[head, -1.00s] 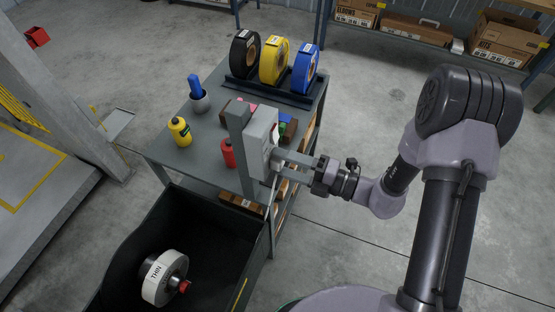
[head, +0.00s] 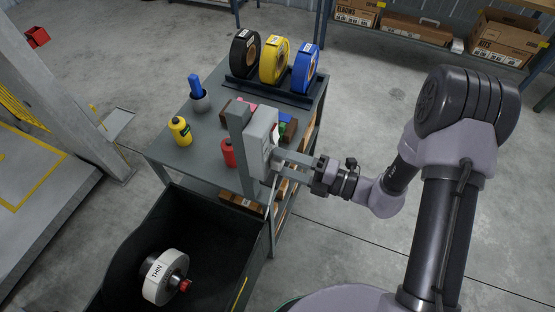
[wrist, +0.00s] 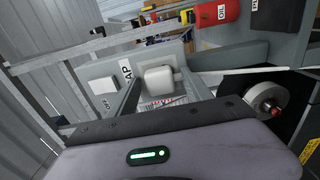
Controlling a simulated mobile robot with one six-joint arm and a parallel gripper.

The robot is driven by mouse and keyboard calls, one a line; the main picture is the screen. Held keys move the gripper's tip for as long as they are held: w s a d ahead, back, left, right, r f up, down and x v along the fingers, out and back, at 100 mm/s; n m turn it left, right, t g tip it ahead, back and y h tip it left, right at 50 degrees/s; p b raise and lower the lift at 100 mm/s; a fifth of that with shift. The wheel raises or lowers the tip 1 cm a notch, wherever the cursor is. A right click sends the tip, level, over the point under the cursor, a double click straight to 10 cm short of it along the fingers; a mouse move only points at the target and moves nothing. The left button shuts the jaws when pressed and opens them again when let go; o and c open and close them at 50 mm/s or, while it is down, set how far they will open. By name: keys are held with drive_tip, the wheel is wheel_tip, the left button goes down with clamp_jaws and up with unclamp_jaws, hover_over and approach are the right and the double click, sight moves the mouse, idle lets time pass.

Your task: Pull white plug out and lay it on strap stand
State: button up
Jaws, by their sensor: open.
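The white plug (wrist: 160,78) sits in a grey socket box (head: 262,140) on a post at the cart's front edge. In the wrist view it lies between the two fingers of my gripper (wrist: 163,88), which are open around it. Whether either finger touches it cannot be told. In the head view my gripper (head: 280,164) reaches the box face from the right and mostly hides the plug. The dark strap stand (head: 268,94) is at the back of the cart top and holds black, yellow and blue strap rolls.
A yellow bottle (head: 180,131), a red bottle (head: 228,153) and a grey cup (head: 200,102) with a blue item stand on the cart. A black bin (head: 215,255) with a white roll (head: 160,279) is below in front. A white switch (wrist: 103,85) is beside the plug.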

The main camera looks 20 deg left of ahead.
drive_tip(key=shift+c, duration=0.2)
clamp_jaws()
idle(0.3)
drive_tip(key=shift+d, duration=0.1)
drive_tip(key=shift+s+d+p, duration=0.2)
drive_tip(key=shift+d+p, duration=0.55)
drive_tip(key=shift+d, duration=2.15)
